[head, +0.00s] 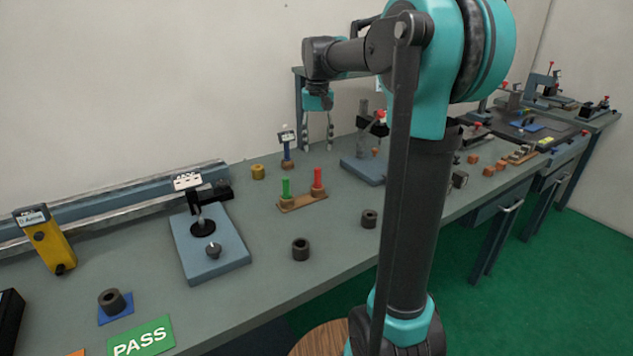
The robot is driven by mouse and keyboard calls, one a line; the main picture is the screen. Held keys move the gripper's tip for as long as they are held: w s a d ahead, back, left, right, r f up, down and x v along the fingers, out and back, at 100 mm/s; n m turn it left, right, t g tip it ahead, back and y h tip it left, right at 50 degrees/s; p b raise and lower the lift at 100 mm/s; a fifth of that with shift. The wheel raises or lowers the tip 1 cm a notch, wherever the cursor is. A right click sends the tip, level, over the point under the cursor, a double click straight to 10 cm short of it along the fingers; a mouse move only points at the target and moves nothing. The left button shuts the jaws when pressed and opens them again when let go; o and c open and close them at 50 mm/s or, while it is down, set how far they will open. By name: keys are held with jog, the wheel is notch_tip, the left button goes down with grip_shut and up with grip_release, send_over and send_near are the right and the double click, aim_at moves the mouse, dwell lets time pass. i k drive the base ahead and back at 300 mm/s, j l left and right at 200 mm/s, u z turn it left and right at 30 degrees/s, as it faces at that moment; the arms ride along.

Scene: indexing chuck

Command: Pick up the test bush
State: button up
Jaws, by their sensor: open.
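Several bushes stand on the grey bench, and I cannot tell by label which is the test bush. One dark grey bush (300,249) stands upright near the bench's middle front. Another dark bush (370,218) stands to its right. A third dark bush (111,301) sits on a blue pad (122,314) at the left front. A brass-coloured bush (258,172) stands towards the back. My gripper (317,148) points down with its fingers apart and nothing between them. It is at the back of the bench, right of the brass bush and apart from all the bushes.
A blue-based gauge fixture (210,253) stands left of centre. A small blue-stemmed gauge (288,152) stands close left of my gripper. A green PASS card (142,339) lies at front left. My arm hides part of the bench.

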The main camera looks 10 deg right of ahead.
aim_at(112, 303)
jog(key=k, duration=1)
